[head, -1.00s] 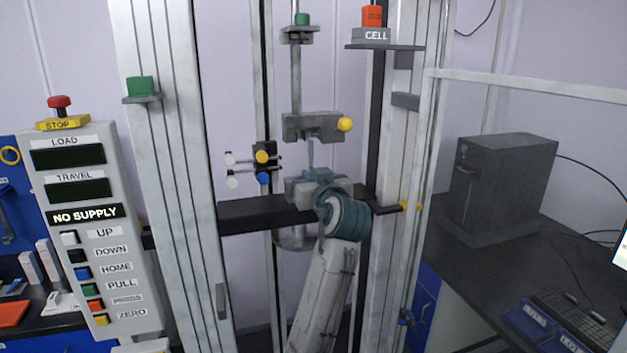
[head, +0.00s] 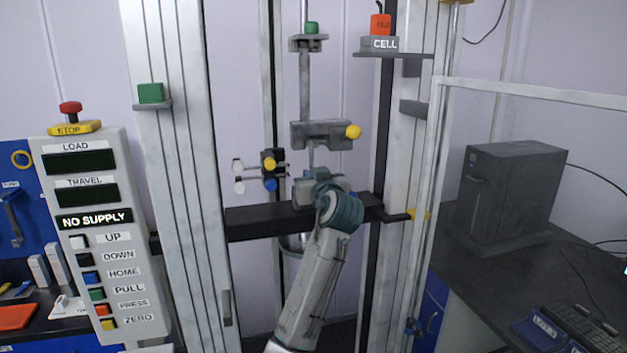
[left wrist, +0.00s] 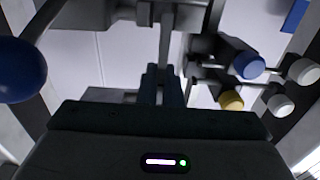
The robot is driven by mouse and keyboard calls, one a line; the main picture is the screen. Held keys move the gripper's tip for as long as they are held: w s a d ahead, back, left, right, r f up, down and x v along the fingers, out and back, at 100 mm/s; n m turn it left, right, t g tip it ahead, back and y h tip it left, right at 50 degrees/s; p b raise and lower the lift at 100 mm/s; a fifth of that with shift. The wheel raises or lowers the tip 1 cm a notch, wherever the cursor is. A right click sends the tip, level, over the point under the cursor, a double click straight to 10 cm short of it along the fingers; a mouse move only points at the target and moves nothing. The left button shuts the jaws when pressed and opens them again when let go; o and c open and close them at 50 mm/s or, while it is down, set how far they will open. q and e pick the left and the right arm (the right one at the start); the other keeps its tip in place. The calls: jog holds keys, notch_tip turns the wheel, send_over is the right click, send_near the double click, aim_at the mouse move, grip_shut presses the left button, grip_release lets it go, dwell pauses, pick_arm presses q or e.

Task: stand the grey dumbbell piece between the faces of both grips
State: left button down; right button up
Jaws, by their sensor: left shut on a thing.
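The upper grip (head: 318,134), grey with a yellow knob, hangs on a rod. The lower grip (head: 303,190) sits on the dark crossbeam, partly hidden by my left gripper (head: 320,177). A thin grey strip, the dumbbell piece (head: 311,157), stands upright just below the upper grip. In the left wrist view my left gripper (left wrist: 163,88) is shut on the piece (left wrist: 165,45), which runs lengthwise towards a grip (left wrist: 135,12) at the top edge. Whether its ends lie between the grip faces is not clear. My right gripper is not in view.
An extensometer with yellow, blue and white knobs (head: 269,169) stands close left of the grips. It is also close in the left wrist view (left wrist: 248,66). A large blue knob (left wrist: 20,70) is at left there. Frame columns (head: 185,150) flank the grips. A control panel (head: 92,225) reads NO SUPPLY.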

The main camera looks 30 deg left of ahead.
pick_arm(q)
jog(key=shift+x, duration=1.05)
jog(key=shift+b+x, duration=0.35)
jog(key=shift+x, duration=0.75)
jog(key=shift+f+b, duration=0.25)
jog(key=shift+b, duration=0.05)
jog(key=c, duration=1.5)
grip_release()
jog(key=shift+d, duration=0.1)
